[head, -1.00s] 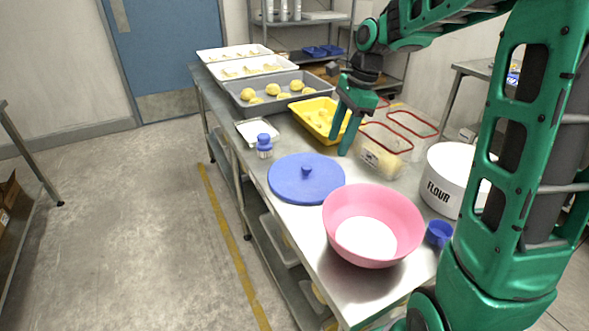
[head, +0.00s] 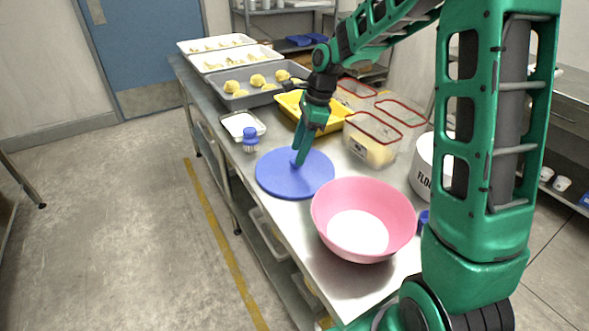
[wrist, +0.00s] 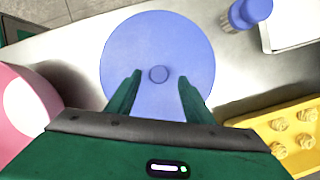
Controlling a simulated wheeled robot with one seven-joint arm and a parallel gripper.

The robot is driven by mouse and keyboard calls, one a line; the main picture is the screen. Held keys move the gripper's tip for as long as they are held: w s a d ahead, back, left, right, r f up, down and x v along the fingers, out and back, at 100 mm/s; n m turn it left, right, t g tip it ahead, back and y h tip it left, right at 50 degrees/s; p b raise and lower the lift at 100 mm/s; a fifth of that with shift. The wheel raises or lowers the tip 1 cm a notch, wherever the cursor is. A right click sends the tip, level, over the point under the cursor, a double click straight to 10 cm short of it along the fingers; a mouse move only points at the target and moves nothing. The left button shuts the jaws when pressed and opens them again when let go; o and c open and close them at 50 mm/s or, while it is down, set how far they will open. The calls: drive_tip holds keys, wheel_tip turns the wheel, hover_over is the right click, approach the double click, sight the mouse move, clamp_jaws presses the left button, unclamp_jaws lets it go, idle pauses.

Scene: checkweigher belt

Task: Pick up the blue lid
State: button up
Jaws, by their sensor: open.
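The blue lid (head: 284,181) lies flat on the steel table, a round disc with a small knob at its centre. In the wrist view the lid (wrist: 157,42) fills the upper middle, and its knob (wrist: 158,74) shows between my fingertips and slightly beyond them. My gripper (head: 301,160) is above the lid with fingers pointing down. In the wrist view my gripper (wrist: 158,80) is open and empty, one finger on each side of the knob. In the head view the fingers partly hide the knob. I cannot tell the exact height of the fingertips above the lid.
A pink bowl (head: 335,215) with white contents stands close to the lid's near right side. A blue-topped brush or shaker (head: 250,140) and a white tray (head: 259,130) lie beyond it. A yellow tray (head: 288,104) and clear red-rimmed containers (head: 372,133) stand behind.

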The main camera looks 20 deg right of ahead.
drive_tip(key=shift+x, duration=1.35)
drive_tip(key=shift+c, duration=0.6)
drive_tip(key=c, duration=1.1)
drive_tip(key=shift+o, duration=0.2)
drive_tip(key=shift+r, duration=0.1)
